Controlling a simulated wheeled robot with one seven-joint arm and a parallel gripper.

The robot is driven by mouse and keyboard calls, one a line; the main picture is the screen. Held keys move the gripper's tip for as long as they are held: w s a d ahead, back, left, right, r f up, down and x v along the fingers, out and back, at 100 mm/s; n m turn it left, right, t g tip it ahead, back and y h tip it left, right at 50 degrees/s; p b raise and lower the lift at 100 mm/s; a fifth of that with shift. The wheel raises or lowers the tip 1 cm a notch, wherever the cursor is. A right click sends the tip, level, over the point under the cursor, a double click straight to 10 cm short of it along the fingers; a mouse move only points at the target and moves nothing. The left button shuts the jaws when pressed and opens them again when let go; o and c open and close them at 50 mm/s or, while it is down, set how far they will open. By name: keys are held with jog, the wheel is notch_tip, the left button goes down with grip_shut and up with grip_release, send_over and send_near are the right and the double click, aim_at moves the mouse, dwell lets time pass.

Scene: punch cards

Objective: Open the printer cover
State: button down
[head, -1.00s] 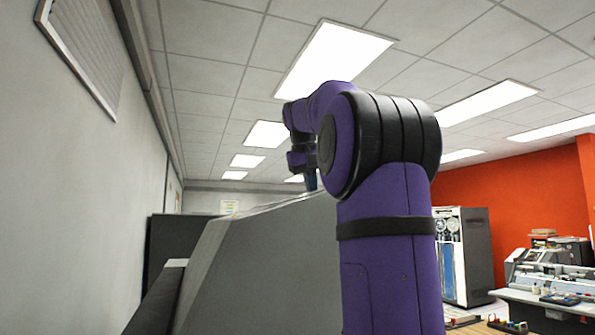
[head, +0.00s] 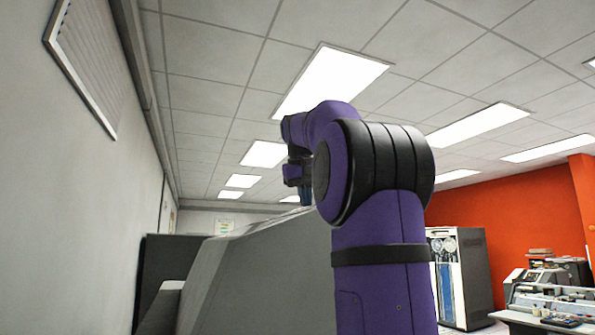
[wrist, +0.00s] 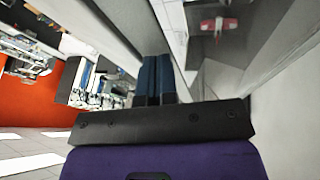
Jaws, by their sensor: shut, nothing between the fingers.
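A large grey machine with a slanted top (head: 265,275), which looks like the printer, stands left of my arm in the head view. Its cover cannot be told apart from its body there. My gripper (head: 306,198) is over the far part of its top edge, fingers pointing down; whether they touch it I cannot tell. In the wrist view my gripper's blue fingers (wrist: 156,80) are together and hold nothing. A grey panel (wrist: 205,50) lies just right of them, with a small red and white shape (wrist: 217,25) on it.
A pale wall with a vent panel (head: 85,60) runs along the left. A tall tape cabinet (head: 460,280) stands at the right before an orange wall (head: 530,225). A desk with equipment (head: 550,305) is at the far right.

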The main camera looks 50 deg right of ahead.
jog(key=v, duration=0.8)
jog(key=shift+s, duration=0.25)
